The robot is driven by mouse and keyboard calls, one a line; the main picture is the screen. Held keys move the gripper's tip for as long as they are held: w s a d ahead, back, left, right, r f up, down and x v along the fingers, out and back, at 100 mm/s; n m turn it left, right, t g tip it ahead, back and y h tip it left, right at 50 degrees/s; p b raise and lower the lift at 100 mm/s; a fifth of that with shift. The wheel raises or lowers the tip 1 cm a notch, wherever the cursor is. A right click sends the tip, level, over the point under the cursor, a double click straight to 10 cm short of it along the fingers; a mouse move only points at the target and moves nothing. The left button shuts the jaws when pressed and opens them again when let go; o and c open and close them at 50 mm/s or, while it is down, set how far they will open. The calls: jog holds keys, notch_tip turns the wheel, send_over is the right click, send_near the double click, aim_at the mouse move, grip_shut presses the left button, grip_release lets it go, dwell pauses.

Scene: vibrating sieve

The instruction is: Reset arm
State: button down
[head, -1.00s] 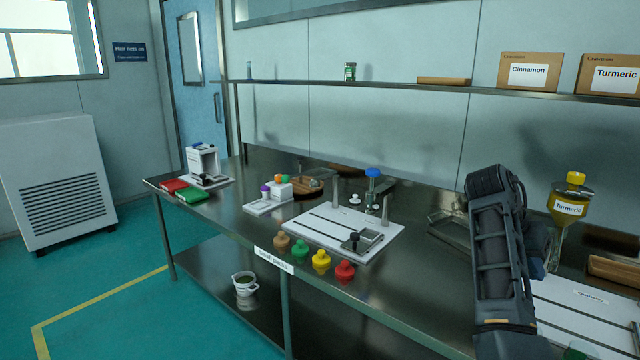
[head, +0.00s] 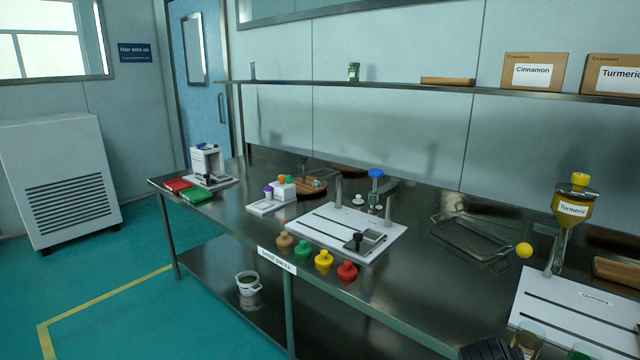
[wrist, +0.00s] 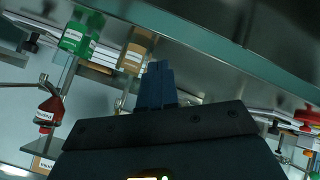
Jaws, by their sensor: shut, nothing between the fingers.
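My gripper (wrist: 157,84) shows in the wrist view with its dark blue fingers together and nothing between them. In the head view the gripper itself is out of sight; only a dark part of my arm (head: 487,349) shows at the bottom edge. The wrist view is tilted, with the steel table edge running diagonally across it.
The steel bench carries a white plate with posts (head: 322,240), several coloured knobs including a red one (head: 347,271), a wire tray (head: 470,240), and a yellow turmeric hopper (head: 571,203) over a white board (head: 590,305). Boxes stand on the shelf (head: 400,87).

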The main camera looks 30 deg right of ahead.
jog(key=s+a+f+n+t+y, duration=0.1)
jog(key=s+a+n+t+y, duration=0.2)
jog(key=s+a, duration=0.5)
jog(key=s+a+f+n+t+y, duration=0.1)
jog(key=s+a+n+t, duration=0.3)
jog(key=a, duration=0.8)
jog(key=s+a+r+t+y, duration=0.5)
jog(key=s+a+r, duration=0.6)
jog(key=s+r, duration=0.2)
notch_tip(320, 180, up, 3)
jog(key=shift+s+f+n, duration=0.2)
jog(key=shift+n, duration=0.1)
